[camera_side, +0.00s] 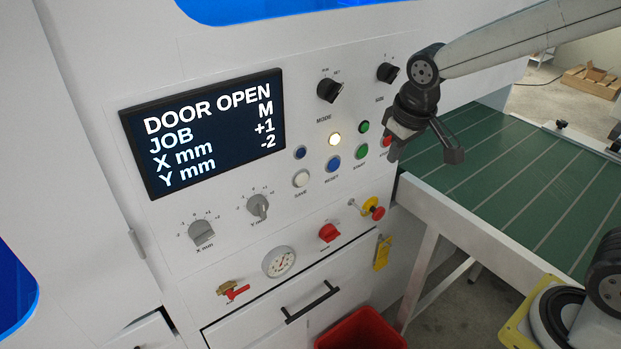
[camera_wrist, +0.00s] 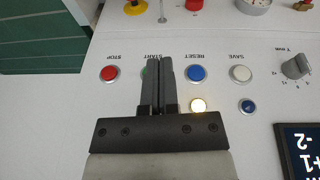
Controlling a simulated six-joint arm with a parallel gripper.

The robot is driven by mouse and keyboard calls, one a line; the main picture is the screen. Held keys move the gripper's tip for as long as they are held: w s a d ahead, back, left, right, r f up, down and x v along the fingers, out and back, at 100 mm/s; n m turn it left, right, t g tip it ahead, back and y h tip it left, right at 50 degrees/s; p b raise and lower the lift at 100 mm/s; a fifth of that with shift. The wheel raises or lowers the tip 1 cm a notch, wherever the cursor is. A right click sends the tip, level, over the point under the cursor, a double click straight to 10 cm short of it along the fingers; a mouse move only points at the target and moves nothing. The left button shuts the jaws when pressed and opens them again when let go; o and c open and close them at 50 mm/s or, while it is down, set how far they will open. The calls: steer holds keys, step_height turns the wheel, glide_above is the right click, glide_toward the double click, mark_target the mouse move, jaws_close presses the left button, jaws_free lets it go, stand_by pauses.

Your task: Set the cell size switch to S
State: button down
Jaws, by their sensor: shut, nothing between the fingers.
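The cell size switch (camera_side: 387,72) is a black rotary knob at the upper right of the white panel in the side view. Its pointer and markings are too small to read surely. The display (camera_side: 205,130) reads DOOR OPEN, JOB M, X mm +1 and Y mm -2. My gripper (camera_side: 396,150) is below and slightly right of the switch, apart from it, in front of the button rows. In the wrist view my gripper (camera_wrist: 160,62) is shut and empty, its fingers partly hiding the green START button (camera_wrist: 145,72). The size switch is outside the wrist view.
A similar black MODE knob (camera_side: 330,89) is left of the size switch. The red STOP button (camera_wrist: 109,73), blue RESET button (camera_wrist: 196,73) and lit button (camera_wrist: 198,105) are near my fingers. A green conveyor bed (camera_side: 500,165) lies to the right.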

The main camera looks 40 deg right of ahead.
steer(key=w+r+h, duration=0.1)
steer(key=w+r, duration=0.1)
steer(key=r, duration=1)
steer(key=w+a+r+m+h, duration=0.1)
steer(key=w+r, duration=0.1)
steer(key=r, duration=1)
steer(key=shift+w+a+r+t, duration=0.15)
steer(key=shift+w+r+t, duration=0.15)
steer(key=shift+w+r, duration=0.05)
glide_toward(389, 80)
steer(key=f, duration=0.1)
steer(key=w+a+f, duration=0.1)
steer(key=w+f, duration=0.1)
steer(key=shift+w+a, duration=0.15)
steer(key=shift+a, duration=0.1)
steer(key=shift+d+f, duration=1)
steer(key=shift+f, duration=0.05)
steer(key=shift+d+f, duration=0.35)
steer(key=shift+d+f+h, duration=0.1)
steer(key=shift+f+h, duration=0.35)
steer(key=shift+h, duration=0.55)
